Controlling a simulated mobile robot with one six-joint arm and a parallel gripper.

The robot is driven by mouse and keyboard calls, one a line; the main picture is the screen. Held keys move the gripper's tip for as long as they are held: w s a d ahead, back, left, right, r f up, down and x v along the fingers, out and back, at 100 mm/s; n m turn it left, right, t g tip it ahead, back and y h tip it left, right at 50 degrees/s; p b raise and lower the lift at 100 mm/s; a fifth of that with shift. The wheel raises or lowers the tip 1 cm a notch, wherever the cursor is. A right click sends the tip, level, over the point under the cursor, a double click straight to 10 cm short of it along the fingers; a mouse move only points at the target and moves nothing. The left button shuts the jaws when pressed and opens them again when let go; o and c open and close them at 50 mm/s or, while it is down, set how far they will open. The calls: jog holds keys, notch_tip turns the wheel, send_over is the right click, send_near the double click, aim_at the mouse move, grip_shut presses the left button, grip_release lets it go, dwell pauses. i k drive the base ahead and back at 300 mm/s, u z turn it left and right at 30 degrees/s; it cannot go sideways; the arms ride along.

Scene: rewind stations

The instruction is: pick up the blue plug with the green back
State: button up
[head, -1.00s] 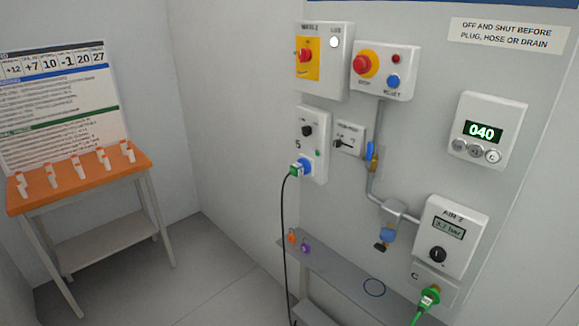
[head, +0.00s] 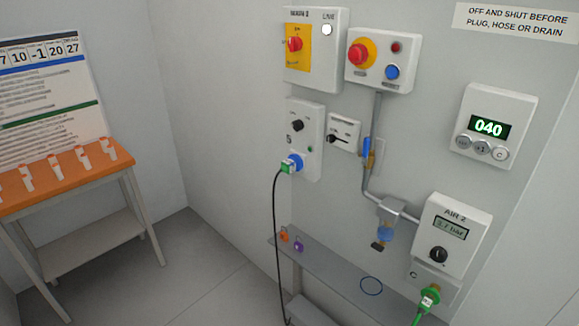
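The blue plug with the green back (head: 288,167) sits in the socket at the lower part of a white wall box (head: 307,140). Its green back faces left and toward me, and a black cable hangs from it down past the shelf. Blue shows between the green back and the box. My gripper is not in the head view.
A green hose coupling (head: 428,300) is at lower right. An orange-topped table (head: 40,188) stands left. Floor (head: 205,262) between is clear.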

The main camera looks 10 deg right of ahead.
aim_at(288, 165)
jog(key=k, duration=1.3)
jog(key=u, duration=0.4)
jog(key=i, duration=0.45)
jog(key=u, duration=1)
jog(key=i, duration=1.3)
jog(key=u, duration=0.25)
